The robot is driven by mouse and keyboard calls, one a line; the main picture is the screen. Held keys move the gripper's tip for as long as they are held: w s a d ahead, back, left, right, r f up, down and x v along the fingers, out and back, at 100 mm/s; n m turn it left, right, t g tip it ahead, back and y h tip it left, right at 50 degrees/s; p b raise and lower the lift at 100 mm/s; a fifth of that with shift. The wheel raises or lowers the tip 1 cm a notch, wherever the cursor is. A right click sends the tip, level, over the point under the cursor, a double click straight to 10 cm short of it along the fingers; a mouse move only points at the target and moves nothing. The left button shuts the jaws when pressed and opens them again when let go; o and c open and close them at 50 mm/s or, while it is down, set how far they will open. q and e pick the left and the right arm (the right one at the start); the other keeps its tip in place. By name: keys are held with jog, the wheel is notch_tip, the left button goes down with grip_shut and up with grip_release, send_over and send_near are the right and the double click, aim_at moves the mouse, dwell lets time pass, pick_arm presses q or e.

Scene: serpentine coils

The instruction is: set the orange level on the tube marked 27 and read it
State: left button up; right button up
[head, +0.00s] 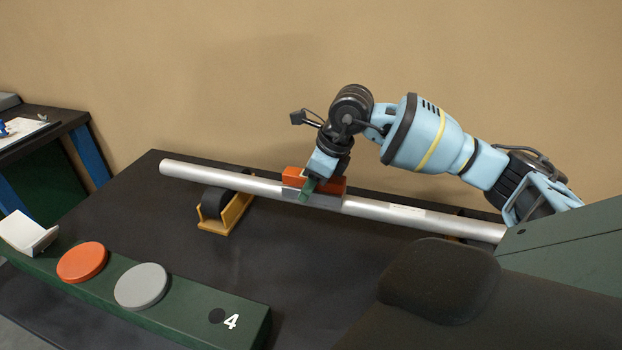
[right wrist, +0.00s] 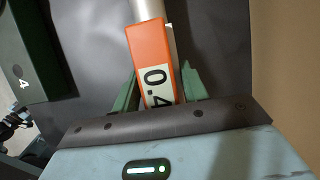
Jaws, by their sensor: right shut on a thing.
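The orange level (head: 328,184) sits on top of the silver tube (head: 385,210), lined up along it, with a grey part below its orange body. My right gripper (head: 308,188) is shut on the level from above. In the right wrist view the level (right wrist: 151,50) lies between the green fingers (right wrist: 158,90), and its white label reads "0.4"; any further characters are hidden by the gripper. The tube (right wrist: 147,8) runs on past the level. A small pale label shows on the tube, too small to read, so I cannot confirm the 27. My left gripper is not in view.
The tube rests on a yellow roller stand (head: 226,214) on the dark table (head: 290,260). A green ledge marked 4 (head: 205,312) in front bears an orange disc (head: 82,262), a grey disc (head: 141,286) and a white holder (head: 28,234). Another table (head: 60,122) stands at the left.

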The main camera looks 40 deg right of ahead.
jog(key=o, duration=1.1)
jog(key=shift+o, duration=0.2)
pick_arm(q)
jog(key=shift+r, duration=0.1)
pick_arm(e)
jog(key=shift+r, duration=0.15)
jog(key=shift+r+p, duration=1.55)
jog(key=shift+r, duration=1.35)
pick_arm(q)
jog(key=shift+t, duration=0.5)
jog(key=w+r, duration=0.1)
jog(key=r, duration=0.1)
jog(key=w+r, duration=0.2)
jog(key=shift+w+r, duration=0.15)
